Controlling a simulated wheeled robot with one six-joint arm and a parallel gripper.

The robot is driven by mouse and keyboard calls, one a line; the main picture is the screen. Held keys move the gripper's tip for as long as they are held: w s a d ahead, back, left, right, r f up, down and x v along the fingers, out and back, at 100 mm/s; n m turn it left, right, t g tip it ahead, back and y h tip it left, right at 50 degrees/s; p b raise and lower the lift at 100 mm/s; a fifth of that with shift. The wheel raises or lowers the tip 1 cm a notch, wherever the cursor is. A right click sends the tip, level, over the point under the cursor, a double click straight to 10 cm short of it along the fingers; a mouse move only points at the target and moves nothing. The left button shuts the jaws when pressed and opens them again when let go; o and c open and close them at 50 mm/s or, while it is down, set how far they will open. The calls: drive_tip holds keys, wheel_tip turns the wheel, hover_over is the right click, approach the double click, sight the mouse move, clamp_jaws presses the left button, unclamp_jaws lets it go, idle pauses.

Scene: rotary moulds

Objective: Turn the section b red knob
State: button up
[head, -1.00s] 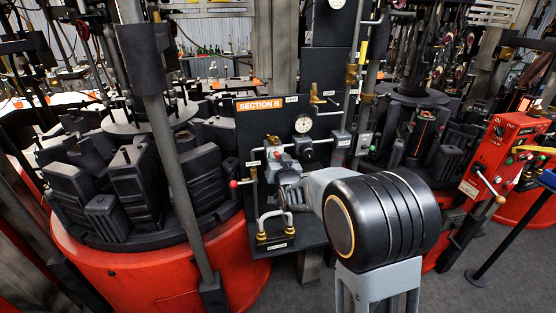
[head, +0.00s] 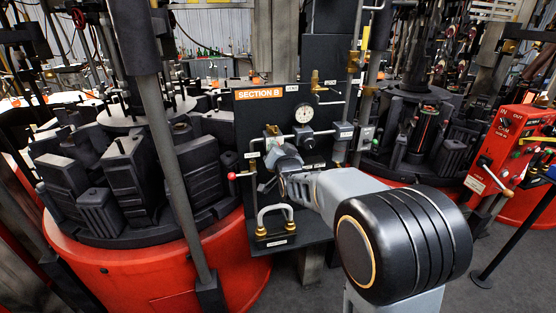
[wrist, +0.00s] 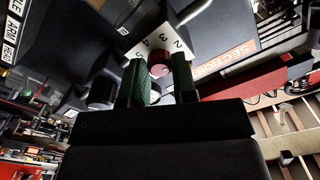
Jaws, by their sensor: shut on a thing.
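The black section B panel (head: 242,120) carries an orange SECTION B sign (head: 260,93) and stands at the centre of the head view. In the wrist view, the red knob (wrist: 159,69) sits in front of a white dial face (wrist: 165,44) marked with numbers. My gripper (wrist: 160,74) has its green-padded fingers on either side of this knob and is shut on it. In the head view my grey wrist reaches the panel below the round gauge and hides the knob and the fingertips. The orange sign (wrist: 232,58) also shows in the wrist view.
A round white gauge (head: 304,114) is just above my wrist. A red-tipped lever (head: 232,176) projects left of the panel, and a grey handle (head: 274,216) is below. A mould carousel (head: 130,265) stands left, a red control box (head: 505,145) right.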

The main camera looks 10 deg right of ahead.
drive_tip(key=m+b, duration=0.5)
drive_tip(key=shift+f, duration=0.1)
drive_tip(key=shift+b, duration=0.45)
drive_tip(key=o, duration=0.9)
drive_tip(key=shift+o, duration=0.2)
drive_tip(key=s+b, duration=0.1)
drive_tip(key=s, duration=1.2)
drive_tip(key=shift+s+b, duration=0.35)
drive_tip(key=shift+s, duration=0.05)
